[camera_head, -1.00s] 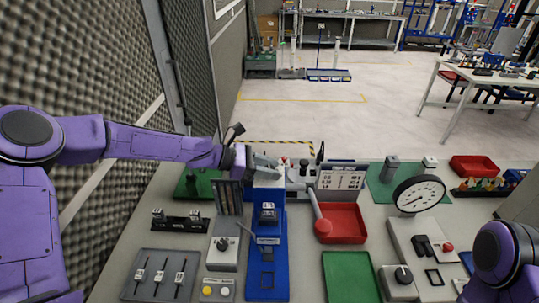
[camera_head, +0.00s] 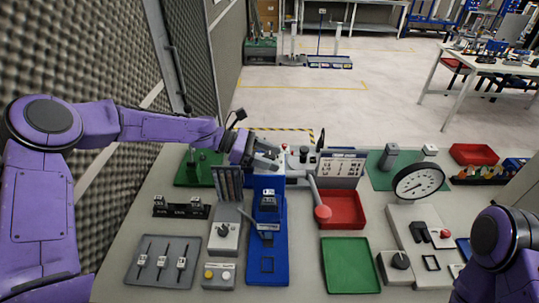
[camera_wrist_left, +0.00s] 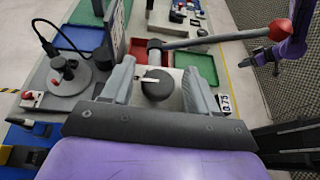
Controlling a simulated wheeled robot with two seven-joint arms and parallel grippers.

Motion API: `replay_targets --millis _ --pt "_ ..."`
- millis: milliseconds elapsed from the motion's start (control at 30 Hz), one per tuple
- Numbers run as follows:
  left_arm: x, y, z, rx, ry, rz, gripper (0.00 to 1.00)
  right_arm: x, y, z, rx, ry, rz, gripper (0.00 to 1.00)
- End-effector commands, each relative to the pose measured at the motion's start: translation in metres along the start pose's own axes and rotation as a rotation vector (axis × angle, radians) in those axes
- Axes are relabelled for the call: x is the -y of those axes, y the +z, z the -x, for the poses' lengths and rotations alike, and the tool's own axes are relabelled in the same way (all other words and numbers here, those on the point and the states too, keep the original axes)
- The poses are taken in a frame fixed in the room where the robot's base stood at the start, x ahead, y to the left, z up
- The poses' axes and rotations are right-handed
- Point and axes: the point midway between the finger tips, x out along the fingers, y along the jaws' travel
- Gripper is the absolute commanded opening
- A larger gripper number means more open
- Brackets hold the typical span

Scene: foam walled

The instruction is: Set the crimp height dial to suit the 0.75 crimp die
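The crimp press (camera_head: 297,172), with a lever and red ball (camera_head: 322,213), stands at the back middle of the bench. My left gripper (camera_head: 266,160) is at its left side. In the left wrist view, a round dark dial (camera_wrist_left: 157,90) with a white pointer sits between the fingers of the left gripper (camera_wrist_left: 157,84). The fingers are open, with a small gap on each side. The pointer lies toward the left of that view. Its scale is hidden or unreadable. A white 0.75 label (camera_wrist_left: 226,103) shows beside the right finger; a die block (camera_head: 268,199) sits on the blue base.
A die rack (camera_head: 181,208), grey box with knob (camera_head: 226,240), red tray (camera_head: 345,222), green tray (camera_head: 350,270) and round gauge (camera_head: 418,181) crowd the bench. My right arm (camera_head: 497,240) is at the right edge; its gripper is not clear.

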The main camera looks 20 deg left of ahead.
Motion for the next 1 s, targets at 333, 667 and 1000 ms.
replay_targets --millis 333,667,1000 --pt "-0.002 0.001 0.009 0.004 0.007 -0.003 0.58 0.0 0.002 -0.004 0.0 0.0 0.0 0.43" --pt "-0.002 -0.001 0.081 0.002 0.006 -0.004 0.58 0.002 0.01 -0.025 0.0 0.0 0.0 0.43" --pt "-0.001 0.001 0.105 0.001 0.002 -0.001 0.58 0.002 0.011 -0.027 0.0 0.0 0.0 0.43"
